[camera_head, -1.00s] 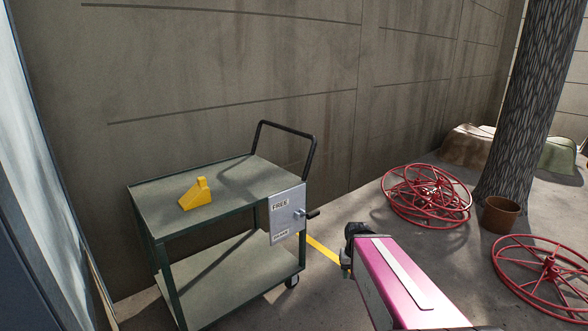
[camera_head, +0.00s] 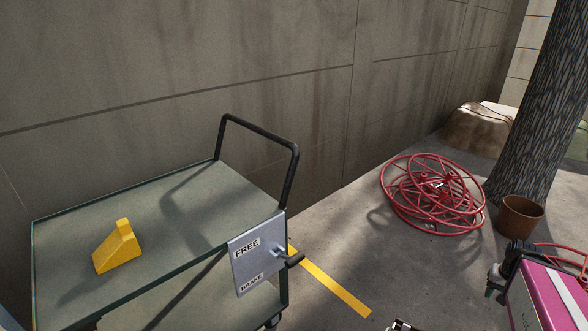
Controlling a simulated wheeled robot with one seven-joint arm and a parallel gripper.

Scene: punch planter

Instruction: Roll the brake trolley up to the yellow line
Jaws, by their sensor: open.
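The brake trolley (camera_head: 185,225) is a green-grey two-shelf cart at the left, with a black push handle (camera_head: 262,135) at its right end. A grey plate (camera_head: 250,265) on that end reads FREE above and BRAKE below. A black-tipped lever (camera_head: 290,260) sticks out between the words; I cannot tell which it is set to. The yellow line (camera_head: 330,283) lies on the floor just right of the trolley, partly hidden behind it. My gripper (camera_head: 506,270), on a pink arm end, is open, empty and well right of the lever, not touching the trolley.
A yellow wedge (camera_head: 118,248) sits on the trolley's top shelf. A concrete wall (camera_head: 300,50) runs behind. Red wheel-like reels (camera_head: 432,193), a brown pot (camera_head: 520,218) and a tree trunk (camera_head: 545,100) stand at right. The floor around the line is clear.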

